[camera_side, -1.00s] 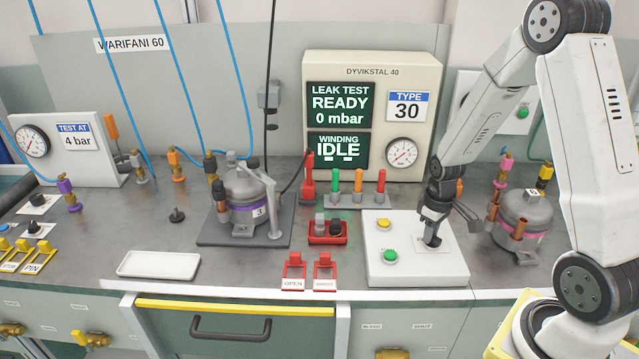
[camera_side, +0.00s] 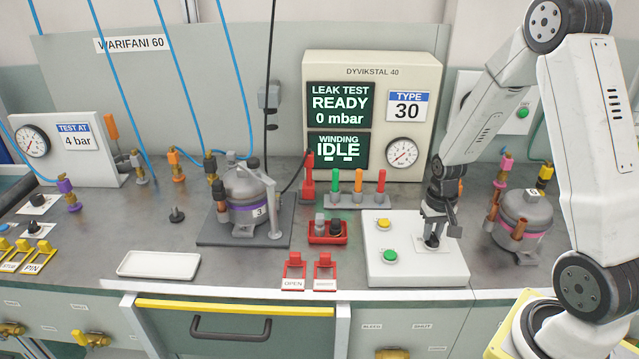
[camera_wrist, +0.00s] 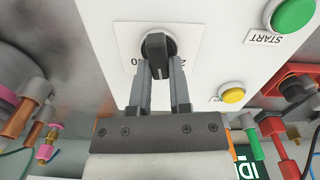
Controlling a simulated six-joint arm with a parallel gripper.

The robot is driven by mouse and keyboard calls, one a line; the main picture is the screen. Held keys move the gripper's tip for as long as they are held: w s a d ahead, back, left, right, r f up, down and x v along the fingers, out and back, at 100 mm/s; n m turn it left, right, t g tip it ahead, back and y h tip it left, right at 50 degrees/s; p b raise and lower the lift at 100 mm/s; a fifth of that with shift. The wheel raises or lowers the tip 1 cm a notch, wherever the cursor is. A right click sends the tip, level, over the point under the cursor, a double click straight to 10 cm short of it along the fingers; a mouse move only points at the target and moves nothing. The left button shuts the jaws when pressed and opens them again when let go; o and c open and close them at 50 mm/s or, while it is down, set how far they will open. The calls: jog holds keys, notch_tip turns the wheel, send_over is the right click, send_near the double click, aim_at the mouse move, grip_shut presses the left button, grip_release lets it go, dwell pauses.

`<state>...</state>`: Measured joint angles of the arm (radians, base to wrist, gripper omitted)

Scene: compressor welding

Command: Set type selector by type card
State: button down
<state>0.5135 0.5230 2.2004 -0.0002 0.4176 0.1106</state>
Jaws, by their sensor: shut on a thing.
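The type selector (camera_wrist: 158,47) is a black knob on a white label plate on the white control box (camera_side: 377,262). My gripper (camera_wrist: 160,60) is shut on the knob from above, with one finger on each side of it. The label's numbers are mostly covered by the fingers in the wrist view.
A green START button (camera_side: 390,256) and a yellow button (camera_side: 383,223) sit left of my gripper on the box. A compressor with a pink band (camera_side: 522,222) stands close on the right. Green, orange and red pegs (camera_side: 358,186) stand behind. The test panel (camera_side: 428,75) rises at the back.

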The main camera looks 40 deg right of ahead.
aim_at(433, 234)
jog(key=shift+s+m, duration=0.1)
jog(key=shift+m, duration=0.7)
jog(key=c, duration=0.6)
grip_release()
jog(key=shift+o, duration=0.2)
jog(key=shift+r, duration=0.1)
jog(key=shift+r, duration=3.85)
